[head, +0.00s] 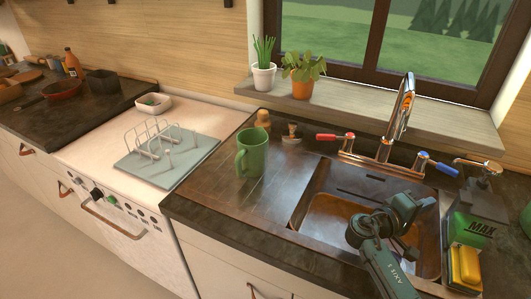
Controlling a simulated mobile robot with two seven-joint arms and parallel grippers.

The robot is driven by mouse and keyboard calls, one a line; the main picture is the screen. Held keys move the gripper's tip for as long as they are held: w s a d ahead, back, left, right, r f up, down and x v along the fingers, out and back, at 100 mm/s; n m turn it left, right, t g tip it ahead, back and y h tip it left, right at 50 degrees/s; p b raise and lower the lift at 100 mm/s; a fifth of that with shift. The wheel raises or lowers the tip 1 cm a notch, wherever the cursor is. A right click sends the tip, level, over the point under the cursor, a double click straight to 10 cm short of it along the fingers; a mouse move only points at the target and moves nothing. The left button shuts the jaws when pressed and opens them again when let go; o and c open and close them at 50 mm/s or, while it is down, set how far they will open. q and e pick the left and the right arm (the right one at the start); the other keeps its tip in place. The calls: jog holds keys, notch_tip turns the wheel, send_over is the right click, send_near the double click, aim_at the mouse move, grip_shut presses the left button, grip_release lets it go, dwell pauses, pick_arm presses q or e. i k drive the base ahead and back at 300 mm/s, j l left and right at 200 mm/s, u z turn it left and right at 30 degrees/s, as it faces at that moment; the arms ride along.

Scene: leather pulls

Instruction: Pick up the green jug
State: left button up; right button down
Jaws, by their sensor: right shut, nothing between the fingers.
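The green jug (256,156) stands upright on the dark counter, left of the sink, with its handle on its left side. My right gripper (416,203) is above the right part of the sink basin, well to the right of the jug and apart from it. It is shut and holds nothing. My left gripper is not in view.
The sink (325,205) and its chrome tap (400,110) lie right of the jug. A wooden brush (292,133) and a small wooden item (263,119) stand behind it. A dish rack (165,140) is on the left. A yellow sponge (466,266) is at the right.

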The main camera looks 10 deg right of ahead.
aim_at(251, 160)
jog(key=i+j, duration=0.1)
jog(key=j, duration=0.5)
jog(key=i+j+z, duration=0.1)
jog(key=j, duration=0.5)
jog(key=i+j, duration=0.15)
jog(key=j, duration=0.45)
jog(key=z, duration=0.05)
